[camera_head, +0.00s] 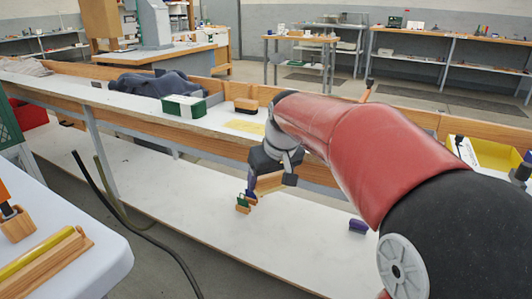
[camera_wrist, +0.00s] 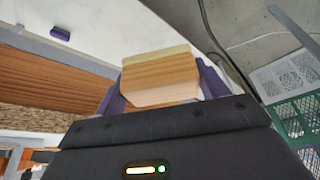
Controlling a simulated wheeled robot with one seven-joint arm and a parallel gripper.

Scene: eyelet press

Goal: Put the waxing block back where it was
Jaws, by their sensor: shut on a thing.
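My gripper (camera_head: 270,184) is over the white lower shelf, in front of the bench's front edge. It is shut on a wooden block (camera_head: 268,183), which I take to be the waxing block. In the wrist view the block (camera_wrist: 160,78) has a wood-grain face and a pale yellowish strip along its far edge, and sits between the two dark fingers (camera_wrist: 162,88). The block looks clear of the shelf. My arm hides part of the bench behind it.
A purple block (camera_head: 358,226) lies on the lower shelf (camera_head: 180,205) to the right.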

